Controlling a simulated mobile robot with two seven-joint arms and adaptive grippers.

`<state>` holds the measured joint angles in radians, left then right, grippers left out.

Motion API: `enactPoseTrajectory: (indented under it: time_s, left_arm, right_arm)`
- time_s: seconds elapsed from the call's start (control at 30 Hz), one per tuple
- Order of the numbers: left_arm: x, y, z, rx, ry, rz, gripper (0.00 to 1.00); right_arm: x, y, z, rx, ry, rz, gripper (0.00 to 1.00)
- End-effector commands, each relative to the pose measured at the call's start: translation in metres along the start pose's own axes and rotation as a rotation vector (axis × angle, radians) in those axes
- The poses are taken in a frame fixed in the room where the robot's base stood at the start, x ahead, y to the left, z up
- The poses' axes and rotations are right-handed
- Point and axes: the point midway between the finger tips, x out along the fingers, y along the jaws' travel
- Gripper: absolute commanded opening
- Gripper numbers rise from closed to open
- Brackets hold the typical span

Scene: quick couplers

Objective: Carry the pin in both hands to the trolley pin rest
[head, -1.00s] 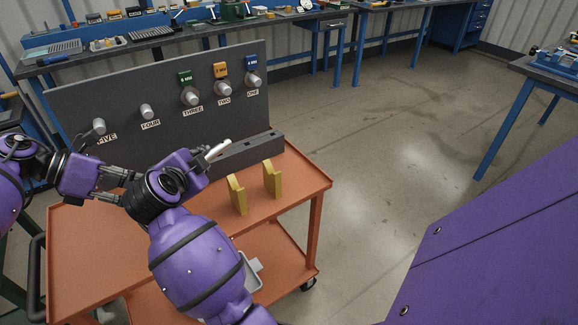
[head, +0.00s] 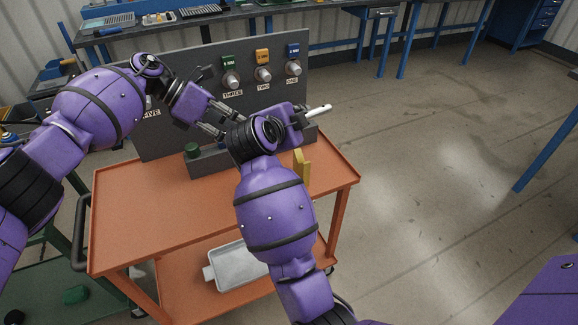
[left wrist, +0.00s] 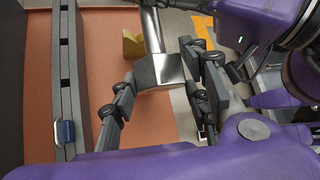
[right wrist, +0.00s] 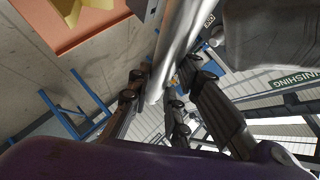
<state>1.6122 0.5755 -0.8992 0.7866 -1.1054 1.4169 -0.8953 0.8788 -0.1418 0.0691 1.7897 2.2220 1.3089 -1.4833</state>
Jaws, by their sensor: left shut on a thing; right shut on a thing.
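The pin, a pale metal rod, shows its free end (head: 318,110) in the head view, sticking out to the right of my right gripper (head: 298,118). The right wrist view shows its shaft (right wrist: 178,45) between the fingers of my right gripper, shut on it. In the left wrist view my left gripper (left wrist: 158,82) is shut on the pin's block-shaped end (left wrist: 158,70). In the head view my left gripper (head: 226,124) reaches in from the left; the pin's middle is hidden by the right wrist. One yellow rest post (head: 302,165) shows on the orange trolley (head: 150,205), below the pin.
A grey panel (head: 185,75) with labelled couplers stands at the trolley's back. A grey tray (head: 235,268) is on the lower shelf. The floor at right is clear.

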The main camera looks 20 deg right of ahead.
Motion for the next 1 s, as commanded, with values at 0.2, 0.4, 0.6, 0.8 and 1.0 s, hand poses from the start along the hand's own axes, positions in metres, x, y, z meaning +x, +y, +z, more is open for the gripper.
enactPoseTrajectory:
  time_s: [0.2, 0.4, 0.6, 0.8, 1.0]
  left_arm:
    - [0.001, -0.002, 0.002, 0.005, -0.003, -0.007, 0.00]
    - [0.011, 0.003, -0.008, -0.004, -0.002, -0.015, 0.00]
    - [0.027, 0.011, -0.025, -0.019, 0.000, -0.029, 0.00]
    - [0.044, 0.019, -0.043, -0.034, 0.001, -0.043, 0.00]
    - [0.060, 0.026, -0.059, -0.047, 0.003, -0.056, 0.00]
  right_arm:
    - [0.001, 0.001, 0.001, -0.001, 0.001, -0.001, 0.00]
    - [0.007, 0.013, 0.007, -0.008, -0.002, 0.009, 0.00]
    - [0.016, 0.033, 0.018, -0.019, -0.006, 0.026, 0.00]
    - [0.025, 0.055, 0.029, -0.031, -0.009, 0.043, 0.00]
    - [0.033, 0.075, 0.039, -0.041, -0.013, 0.058, 0.00]
